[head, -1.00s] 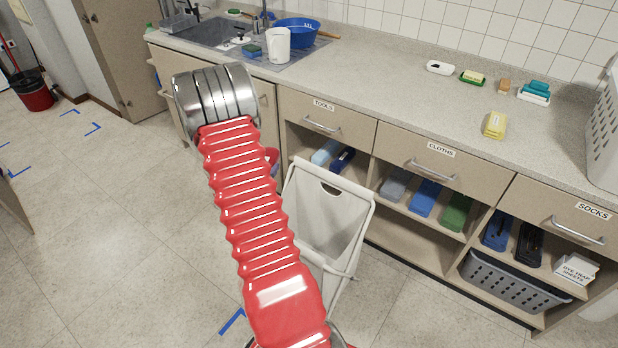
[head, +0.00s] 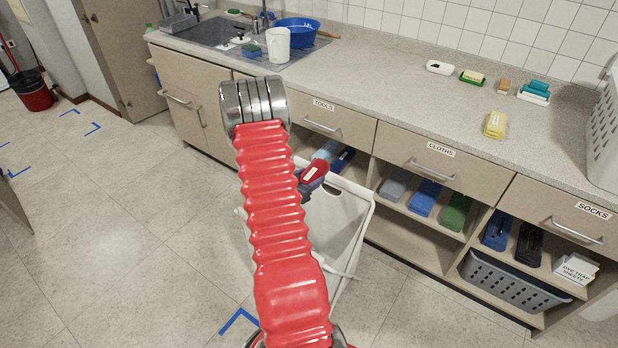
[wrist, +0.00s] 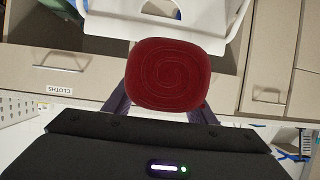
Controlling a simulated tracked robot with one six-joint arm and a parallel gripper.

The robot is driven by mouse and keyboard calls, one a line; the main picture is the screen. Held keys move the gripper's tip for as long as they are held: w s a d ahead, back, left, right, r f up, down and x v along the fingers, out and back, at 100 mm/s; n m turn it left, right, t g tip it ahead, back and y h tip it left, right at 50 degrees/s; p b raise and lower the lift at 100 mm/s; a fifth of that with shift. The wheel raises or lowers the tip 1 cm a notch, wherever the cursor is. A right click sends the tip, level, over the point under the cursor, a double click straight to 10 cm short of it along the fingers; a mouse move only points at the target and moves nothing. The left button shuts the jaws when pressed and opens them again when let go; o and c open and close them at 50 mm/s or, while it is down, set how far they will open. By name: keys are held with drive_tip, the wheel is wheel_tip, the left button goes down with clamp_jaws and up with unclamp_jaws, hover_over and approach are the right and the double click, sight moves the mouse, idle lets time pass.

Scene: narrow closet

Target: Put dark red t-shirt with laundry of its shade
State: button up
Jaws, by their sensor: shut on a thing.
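My gripper (wrist: 165,105) is shut on the dark red t-shirt (wrist: 167,75), which is a rolled bundle with its spiral end facing the wrist camera. In the head view my arm hides most of the gripper; a dark part of it (head: 305,190) shows just right of the arm, above a white hamper (head: 345,225). A red patch with a white label there may be the shirt or my wrist. The hamper also shows behind the shirt in the wrist view (wrist: 205,12). Its inside is mostly hidden, and I see no laundry in it.
A counter with labelled drawers runs behind the hamper. Shelves hold rolled blue, grey and green cloths (head: 425,197) and a grey basket (head: 515,285). A pale basket (head: 605,135) stands on the counter at right. A dark red bucket (head: 33,92) stands far left.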

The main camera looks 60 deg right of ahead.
drive_tip(key=shift+f, duration=2.85)
drive_tip(key=o, duration=1.2)
drive_tip(key=shift+a, duration=0.15)
drive_tip(key=v, duration=1.3)
drive_tip(key=shift+a+r, duration=0.1)
drive_tip(key=shift+a, duration=0.15)
drive_tip(key=shift+w, duration=0.1)
